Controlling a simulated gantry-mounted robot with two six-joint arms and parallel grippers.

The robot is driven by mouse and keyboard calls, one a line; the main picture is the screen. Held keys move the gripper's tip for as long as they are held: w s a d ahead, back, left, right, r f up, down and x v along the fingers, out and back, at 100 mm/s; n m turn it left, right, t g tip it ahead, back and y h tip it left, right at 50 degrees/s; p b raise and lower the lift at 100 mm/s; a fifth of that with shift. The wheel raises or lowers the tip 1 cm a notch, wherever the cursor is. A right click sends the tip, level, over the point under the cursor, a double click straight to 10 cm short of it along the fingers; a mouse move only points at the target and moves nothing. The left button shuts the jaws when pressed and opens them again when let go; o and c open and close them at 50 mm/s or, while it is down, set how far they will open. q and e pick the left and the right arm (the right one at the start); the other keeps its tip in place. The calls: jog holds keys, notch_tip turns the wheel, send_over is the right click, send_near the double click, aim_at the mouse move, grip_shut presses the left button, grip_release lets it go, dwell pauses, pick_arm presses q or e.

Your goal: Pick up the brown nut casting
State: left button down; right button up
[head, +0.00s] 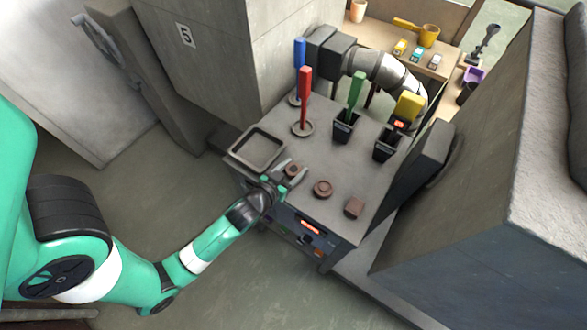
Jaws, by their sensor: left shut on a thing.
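The brown nut casting (293,168), small and with a dark hole in its middle, is at the left front of the grey bench top (290,146). My left gripper (291,171) reaches in from the lower left, and its two fingers are closed on the sides of the nut casting. The fingers hide part of the casting, and I cannot tell whether it still touches the bench. My right gripper is not in view.
A round brown casting (322,188) and a brown block (354,208) lie right of the gripper. A shallow grey tray (236,152) is to its left. Behind stand blue (299,54), red (305,90), green (356,88) and yellow (408,106) handled tools.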

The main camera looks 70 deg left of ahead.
aim_at(296, 171)
pick_arm(q)
jog(key=r+p, duration=0.1)
jog(key=r, duration=0.1)
jog(key=r+p, duration=0.1)
jog(key=r, duration=0.1)
jog(key=shift+w+d, duration=0.2)
jog(key=shift+d, duration=0.2)
jog(key=w+d+r+p, duration=0.3)
jog(key=d+r+p, duration=0.5)
jog(key=d+p, duration=0.4)
jog(key=p, duration=0.3)
jog(key=shift+w+d+r, duration=0.25)
jog(key=shift+d+r, duration=0.1)
jog(key=shift+r, duration=0.05)
